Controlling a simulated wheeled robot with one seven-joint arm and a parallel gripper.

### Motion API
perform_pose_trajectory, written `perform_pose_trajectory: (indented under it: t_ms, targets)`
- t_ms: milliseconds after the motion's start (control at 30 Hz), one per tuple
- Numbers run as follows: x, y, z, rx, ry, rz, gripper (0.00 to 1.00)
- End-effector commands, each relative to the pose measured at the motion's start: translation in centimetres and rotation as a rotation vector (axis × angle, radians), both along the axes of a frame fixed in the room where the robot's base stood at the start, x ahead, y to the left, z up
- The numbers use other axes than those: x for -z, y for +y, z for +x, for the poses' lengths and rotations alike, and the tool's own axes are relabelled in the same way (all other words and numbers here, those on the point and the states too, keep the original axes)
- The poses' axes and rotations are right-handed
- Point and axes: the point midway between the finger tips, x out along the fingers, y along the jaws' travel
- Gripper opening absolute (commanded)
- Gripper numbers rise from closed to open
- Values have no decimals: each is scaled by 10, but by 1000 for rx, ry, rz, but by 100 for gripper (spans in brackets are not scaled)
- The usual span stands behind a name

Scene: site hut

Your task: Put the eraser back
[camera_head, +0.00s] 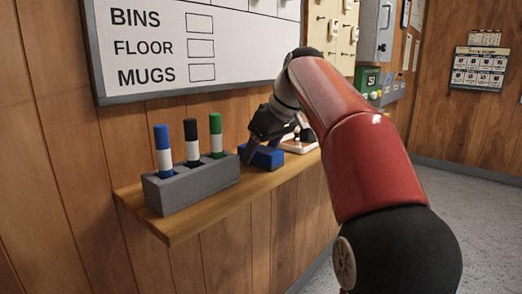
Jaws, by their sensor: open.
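A blue block that looks like the eraser (264,158) lies on the narrow wooden shelf (185,226), to the right of the grey marker holder. My gripper (262,148) is open and points down right at the blue block. One finger shows at the block's left end; the other is hard to make out. I cannot tell whether the fingers touch it. A small white tray (298,149) with a brownish edge sits just beyond the block, partly hidden by my gripper.
The grey holder (197,183) carries blue, black and green markers upright. The whiteboard (200,50) hangs on the wood wall above the shelf. A green box (367,79) is farther right. My red arm covers the shelf's right end. Floor at right is clear.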

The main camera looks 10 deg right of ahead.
Motion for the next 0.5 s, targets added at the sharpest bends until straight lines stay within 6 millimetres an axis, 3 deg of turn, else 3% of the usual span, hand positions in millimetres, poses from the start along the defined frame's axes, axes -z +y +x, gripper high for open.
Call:
perform_pose_trajectory:
  t_ms: [400, 500]
  targets:
    - [-76, -26, -33, 3, -4, -1, 65]
    - [-87, -30, -39, 2, -2, 0, 65]
